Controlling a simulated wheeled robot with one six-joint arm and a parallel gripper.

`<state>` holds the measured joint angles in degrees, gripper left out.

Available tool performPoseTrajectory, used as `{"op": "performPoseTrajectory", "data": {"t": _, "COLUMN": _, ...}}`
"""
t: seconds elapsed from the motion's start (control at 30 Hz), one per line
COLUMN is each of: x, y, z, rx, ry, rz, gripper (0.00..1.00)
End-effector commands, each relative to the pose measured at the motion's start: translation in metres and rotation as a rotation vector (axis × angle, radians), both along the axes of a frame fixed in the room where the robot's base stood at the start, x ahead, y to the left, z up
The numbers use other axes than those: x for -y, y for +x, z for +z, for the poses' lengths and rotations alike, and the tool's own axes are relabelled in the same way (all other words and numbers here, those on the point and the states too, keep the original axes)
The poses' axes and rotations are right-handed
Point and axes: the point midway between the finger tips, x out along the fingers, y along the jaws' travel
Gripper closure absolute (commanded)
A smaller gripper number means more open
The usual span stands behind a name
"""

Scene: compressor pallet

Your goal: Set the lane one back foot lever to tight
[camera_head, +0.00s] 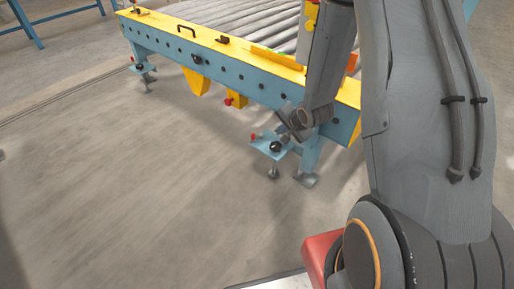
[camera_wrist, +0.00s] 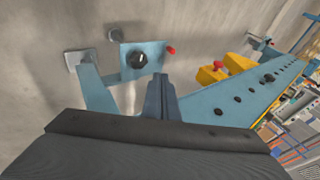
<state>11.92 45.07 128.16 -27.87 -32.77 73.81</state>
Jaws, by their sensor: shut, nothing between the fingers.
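The near foot of the conveyor has a blue bracket plate (camera_head: 272,149) with a dark round knob and a small lever with a red tip (camera_head: 253,137). In the wrist view the same plate (camera_wrist: 154,62) shows the black knob (camera_wrist: 138,60) and the red lever tip (camera_wrist: 171,50) at its right edge. My gripper (camera_head: 284,141) is down at this plate, with its fingers together. In the wrist view my gripper (camera_wrist: 159,78) is shut and empty, just below the plate in the picture. I cannot tell whether it touches the lever.
A blue and yellow conveyor frame (camera_head: 215,70) with rollers runs beside my arm. A second foot (camera_head: 144,68) with a similar plate stands at the far left. A red knob (camera_head: 228,101) sits on a yellow bracket below the frame. The floor in front is clear.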

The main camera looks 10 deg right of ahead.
Motion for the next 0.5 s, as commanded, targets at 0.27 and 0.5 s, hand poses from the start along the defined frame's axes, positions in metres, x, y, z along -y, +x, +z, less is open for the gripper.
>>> {"op": "performPoseTrajectory", "data": {"t": 0.27, "x": -0.008, "y": 0.031, "z": -0.093, "rx": 0.074, "ry": 0.229, "rz": -0.115, "gripper": 1.00}}
{"op": "performPoseTrajectory", "data": {"t": 0.5, "x": -0.010, "y": 0.036, "z": -0.106, "rx": 0.091, "ry": 0.292, "rz": -0.142, "gripper": 1.00}}
